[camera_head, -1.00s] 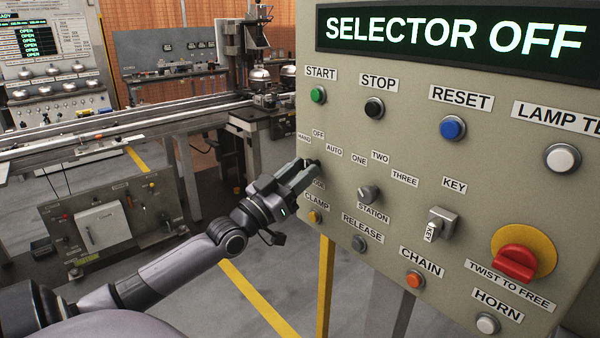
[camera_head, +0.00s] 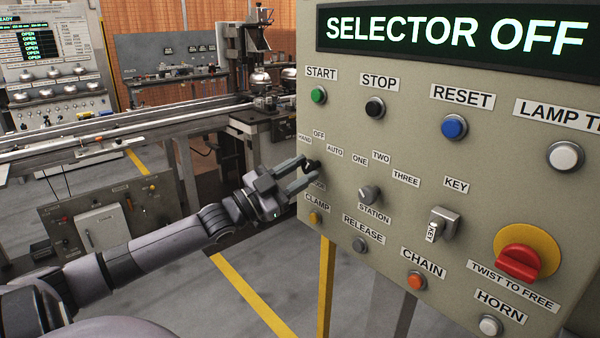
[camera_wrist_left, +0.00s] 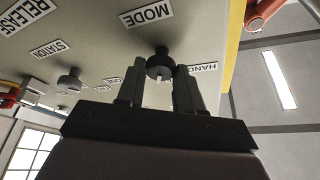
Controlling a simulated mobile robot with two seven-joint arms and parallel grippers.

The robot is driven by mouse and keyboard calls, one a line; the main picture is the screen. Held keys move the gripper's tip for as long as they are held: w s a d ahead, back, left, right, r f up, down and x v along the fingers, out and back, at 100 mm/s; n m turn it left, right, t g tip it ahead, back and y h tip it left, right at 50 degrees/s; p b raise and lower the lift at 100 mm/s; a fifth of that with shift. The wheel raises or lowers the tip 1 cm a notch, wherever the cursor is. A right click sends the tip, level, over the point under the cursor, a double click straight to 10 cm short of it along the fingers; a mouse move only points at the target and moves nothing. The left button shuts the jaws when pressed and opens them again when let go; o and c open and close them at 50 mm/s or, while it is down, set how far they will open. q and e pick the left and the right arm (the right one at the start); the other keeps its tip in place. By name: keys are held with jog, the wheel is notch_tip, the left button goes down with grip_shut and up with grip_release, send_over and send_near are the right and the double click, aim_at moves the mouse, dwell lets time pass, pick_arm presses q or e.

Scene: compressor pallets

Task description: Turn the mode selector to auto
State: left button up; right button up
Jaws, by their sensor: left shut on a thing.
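The mode selector (camera_head: 311,164) is a small dark knob at the left edge of the grey control panel, below the HAND, OFF and AUTO labels (camera_head: 334,150). It also shows in the left wrist view (camera_wrist_left: 160,64), with a pale mark facing the gripper. My left gripper (camera_head: 306,172) is shut on the knob, one finger on each side; in the left wrist view its fingers (camera_wrist_left: 160,88) partly cover the labels around the knob. The display (camera_head: 455,38) reads SELECTOR OFF. My right gripper is not in view.
The station knob (camera_head: 370,195), key switch (camera_head: 443,222), clamp button (camera_head: 316,217) and a red twist knob (camera_head: 516,262) share the panel. A yellow post (camera_head: 325,290) stands below it. A conveyor (camera_head: 110,135) runs behind on the left.

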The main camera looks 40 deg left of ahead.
pick_arm(q)
jog(key=shift+m+g+h+p, duration=0.55)
jog(key=shift+m+h, duration=0.25)
jog(key=shift+m, duration=1.3)
jog(key=o, duration=1)
jog(key=shift+s+a, duration=0.1)
jog(key=shift+v, duration=3.45)
